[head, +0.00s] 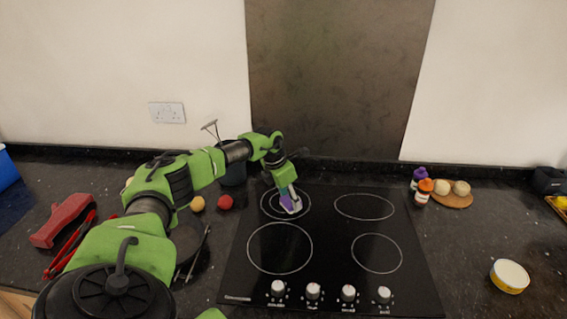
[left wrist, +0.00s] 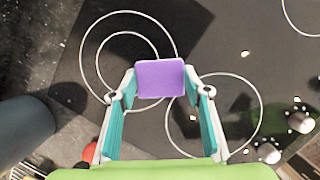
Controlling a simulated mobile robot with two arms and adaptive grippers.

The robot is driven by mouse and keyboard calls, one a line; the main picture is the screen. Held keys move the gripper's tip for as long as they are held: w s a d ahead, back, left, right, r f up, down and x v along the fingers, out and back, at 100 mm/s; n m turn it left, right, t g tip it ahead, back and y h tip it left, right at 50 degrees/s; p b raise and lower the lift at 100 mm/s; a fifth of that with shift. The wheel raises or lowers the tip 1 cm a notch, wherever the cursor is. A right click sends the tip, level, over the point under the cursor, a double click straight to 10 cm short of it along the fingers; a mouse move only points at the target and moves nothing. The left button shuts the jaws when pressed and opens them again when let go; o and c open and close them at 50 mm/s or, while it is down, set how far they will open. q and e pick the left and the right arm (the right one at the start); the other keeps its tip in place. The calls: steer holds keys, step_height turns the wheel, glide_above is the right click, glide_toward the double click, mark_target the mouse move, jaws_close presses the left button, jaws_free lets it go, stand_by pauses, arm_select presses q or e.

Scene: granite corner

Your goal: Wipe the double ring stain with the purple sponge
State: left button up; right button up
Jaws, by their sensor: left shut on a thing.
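The purple sponge (left wrist: 160,79) is held between the fingertips of my left gripper (left wrist: 161,88). In the head view my left gripper (head: 290,204) points down over the back-left zone of the black hob (head: 325,236), and a bit of purple shows there. Two concentric pale rings (left wrist: 88,62) lie under and ahead of the sponge in the left wrist view; the sponge covers part of them. They also show in the head view (head: 263,207). I cannot tell whether they are a stain or hob marking, or whether the sponge touches the glass. My right gripper is not in view.
Several knobs (head: 313,291) line the hob's front. Purple and orange-topped shakers (head: 423,190) and a wooden board (head: 455,199) stand right of it, with a yellow-white bowl (head: 509,276) farther right. A dark pot (head: 233,172) and a red ball (head: 225,202) are left of it.

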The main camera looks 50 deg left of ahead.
arm_select(q)
steer(key=shift+w+a+r+p, duration=0.15)
steer(key=shift+a+r+p, duration=0.05)
steer(key=shift+r+p, duration=0.4)
steer(key=shift+d+r+p, duration=0.15)
steer(key=shift+r+p, duration=0.9)
steer(key=shift+r, duration=0.8)
